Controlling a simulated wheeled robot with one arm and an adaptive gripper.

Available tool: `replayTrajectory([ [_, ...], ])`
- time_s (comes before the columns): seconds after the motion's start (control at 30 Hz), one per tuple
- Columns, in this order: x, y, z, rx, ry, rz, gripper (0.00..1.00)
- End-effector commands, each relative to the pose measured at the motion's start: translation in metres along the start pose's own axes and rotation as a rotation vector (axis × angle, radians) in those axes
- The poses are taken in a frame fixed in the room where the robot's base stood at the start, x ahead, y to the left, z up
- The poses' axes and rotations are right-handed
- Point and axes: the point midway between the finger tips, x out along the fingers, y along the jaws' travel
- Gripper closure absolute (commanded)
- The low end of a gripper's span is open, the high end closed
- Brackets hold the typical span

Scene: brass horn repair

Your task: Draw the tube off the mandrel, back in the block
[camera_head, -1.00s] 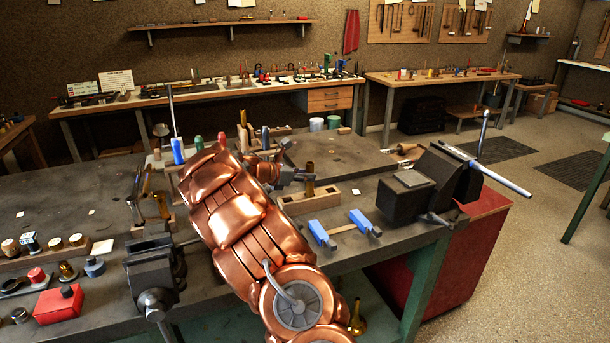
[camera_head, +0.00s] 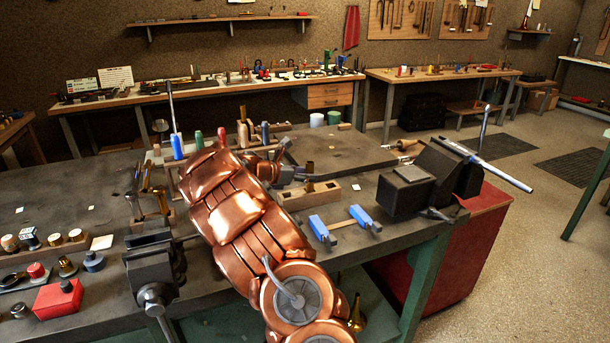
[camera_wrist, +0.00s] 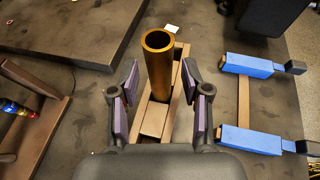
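The brass tube (camera_wrist: 157,65) stands upright in the wooden block (camera_wrist: 153,118) in the wrist view, with its open end toward the camera. In the head view the tube (camera_head: 310,168) shows small above the block (camera_head: 325,194), partly hidden by my gripper. My gripper (camera_wrist: 160,66) is open, with one padded finger on each side of the tube and a gap at both. The mandrel (camera_head: 500,172) appears to be the bare steel bar at the right-hand vise (camera_head: 420,192); no tube is on it.
Two blue-jawed pieces (camera_head: 343,226) lie beside the block, on its right in the wrist view. A raised dark plate (camera_head: 340,158) is behind the block. Another vise (camera_head: 155,270) stands at the front left. Upright tool handles (camera_head: 198,140) stand behind my arm.

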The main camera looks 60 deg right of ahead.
Motion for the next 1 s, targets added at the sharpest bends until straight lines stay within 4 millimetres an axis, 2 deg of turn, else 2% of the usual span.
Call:
replayTrajectory([
  [0.33, -0.001, 0.0, 0.0, 0.0, 0.001, 0.0, 0.45],
  [0.47, -0.009, 0.001, 0.0, 0.0, 0.0, 0.002, 0.45],
  [1.0, -0.102, 0.001, 0.0, 0.0, 0.0, 0.004, 0.45],
])
